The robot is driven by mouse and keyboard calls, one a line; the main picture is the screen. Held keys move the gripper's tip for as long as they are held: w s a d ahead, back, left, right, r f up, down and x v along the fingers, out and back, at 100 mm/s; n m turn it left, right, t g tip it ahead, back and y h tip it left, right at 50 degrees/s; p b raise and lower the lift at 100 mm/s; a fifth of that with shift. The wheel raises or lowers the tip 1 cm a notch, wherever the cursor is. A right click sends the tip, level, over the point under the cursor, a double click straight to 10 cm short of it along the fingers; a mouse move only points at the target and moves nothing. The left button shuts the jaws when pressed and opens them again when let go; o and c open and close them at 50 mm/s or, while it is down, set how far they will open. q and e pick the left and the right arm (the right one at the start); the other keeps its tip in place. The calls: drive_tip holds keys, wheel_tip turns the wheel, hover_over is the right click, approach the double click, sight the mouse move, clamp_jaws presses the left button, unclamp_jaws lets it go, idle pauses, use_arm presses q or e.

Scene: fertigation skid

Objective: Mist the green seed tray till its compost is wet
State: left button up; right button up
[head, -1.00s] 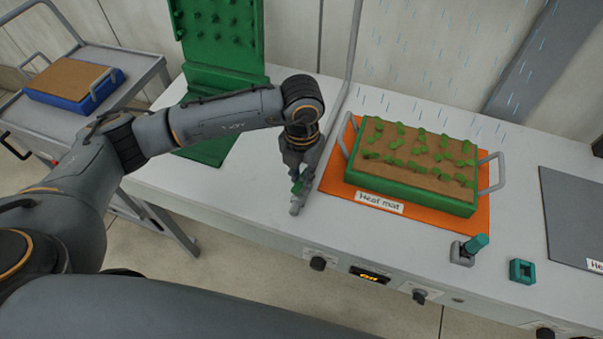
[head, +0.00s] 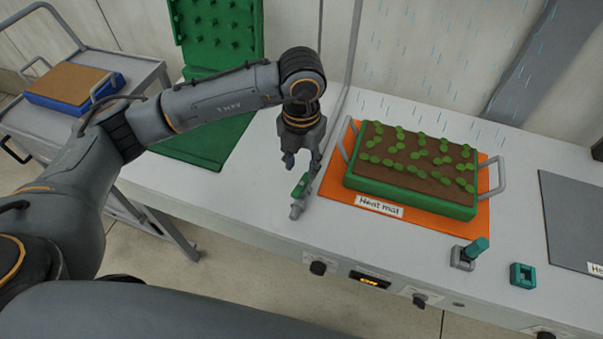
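The green seed tray (head: 408,199) sits on the orange heat mat (head: 481,217). Its compost (head: 408,171) is dark brown, with rows of small green seedlings. Pale blue streaks of mist (head: 420,110) show above and behind the tray. A small grey valve with a green handle (head: 301,186) stands on the bench left of the mat. My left gripper (head: 302,165) is open and empty just above the valve, with its fingers apart and pointing down. My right gripper is out of view.
A trolley at the left carries a blue tray (head: 75,104) with light brown compost. A green pegged panel (head: 215,40) stands behind my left arm. A teal-handled fitting (head: 470,252) and a teal block (head: 522,275) sit near the bench's front edge. A grey mat (head: 575,220) lies at right.

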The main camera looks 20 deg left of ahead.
sight(301, 184)
use_arm(q)
wheel_tip(301, 184, up, 6)
drive_tip(key=shift+r, duration=0.15)
idle(0.5)
